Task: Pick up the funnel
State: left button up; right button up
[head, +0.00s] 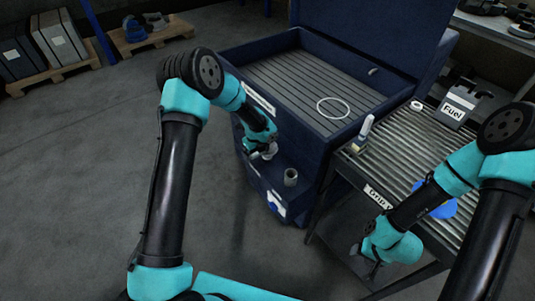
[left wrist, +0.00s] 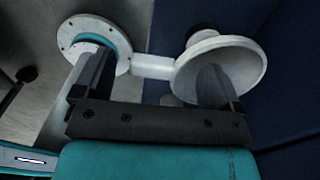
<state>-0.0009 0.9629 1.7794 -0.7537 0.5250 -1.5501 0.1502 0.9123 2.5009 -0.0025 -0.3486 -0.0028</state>
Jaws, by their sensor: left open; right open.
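A blue rounded shape (head: 440,203), which may be the funnel, lies on the slatted drip table (head: 463,130); my right forearm partly hides it. My left gripper (head: 262,152) is open by the front of the dark blue bin. In the left wrist view its fingers (left wrist: 155,68) stand apart before a pale disc (left wrist: 88,32) and a pale dish (left wrist: 245,68) joined by a short bar; I cannot tell whether they touch it or whether this is the funnel. My right gripper (head: 371,264) is open and low at the table's front edge, away from the blue shape.
A grey cup (head: 290,177) sits on the bin's front ledge. The dark blue bin (head: 228,62) holds a white ring (head: 333,108). A fuel can (head: 458,105) and an upright bottle or brush (head: 364,130) stand on the drip table.

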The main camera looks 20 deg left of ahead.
pick_arm(q)
jog(key=c, duration=1.2)
jog(key=shift+o, duration=0.2)
jog(key=shift+r, duration=0.55)
jog(key=c, duration=0.4)
jog(key=shift+s+d+r, duration=0.1)
jog(key=shift+s+r, duration=0.1)
jog(key=shift+r, duration=0.45)
jog(key=shift+s+r, duration=0.15)
jog(key=shift+r, duration=0.45)
grip_shut()
jog(key=s+d, duration=0.2)
jog(key=s, duration=0.5)
jog(key=s+d+r, duration=0.1)
jog(key=s+d, duration=0.2)
jog(key=s, duration=0.4)
jog(key=shift+s+r, duration=0.2)
jog(key=shift+r, duration=0.15)
